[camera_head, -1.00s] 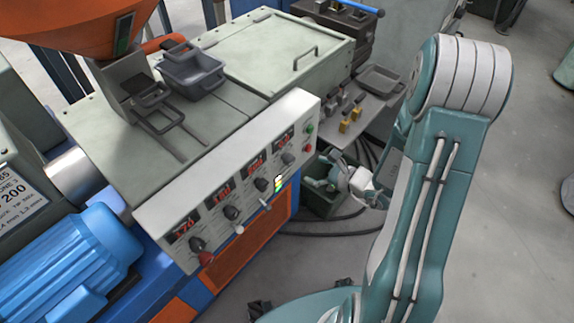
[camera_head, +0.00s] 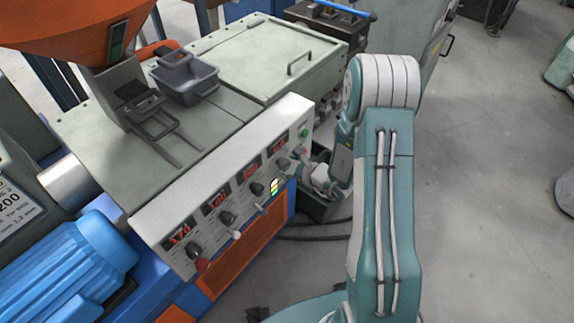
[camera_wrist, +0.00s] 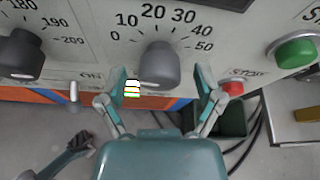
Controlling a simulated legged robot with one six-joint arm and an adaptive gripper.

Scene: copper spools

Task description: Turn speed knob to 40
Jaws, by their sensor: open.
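The speed knob (camera_wrist: 160,65) is a dark grey dial on the white control panel (camera_wrist: 70,55), with a printed scale from 0 to 50 above it. Its pointer is not clear, so I cannot tell its setting. My gripper (camera_wrist: 160,84) is open in the wrist view, with one finger on each side of the knob's lower part. Gaps show between the fingers and the knob, and nothing is held. In the head view, the knob (camera_head: 284,163) is the rightmost of the row, and my gripper's end is close to it, partly hidden by my arm.
A green button (camera_wrist: 296,51) and a red stop button (camera_wrist: 233,88) sit right of the knob. Another dark knob (camera_wrist: 20,55) and a small toggle (camera_wrist: 73,93) lie left. A green bin (camera_head: 318,207) stands below the panel.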

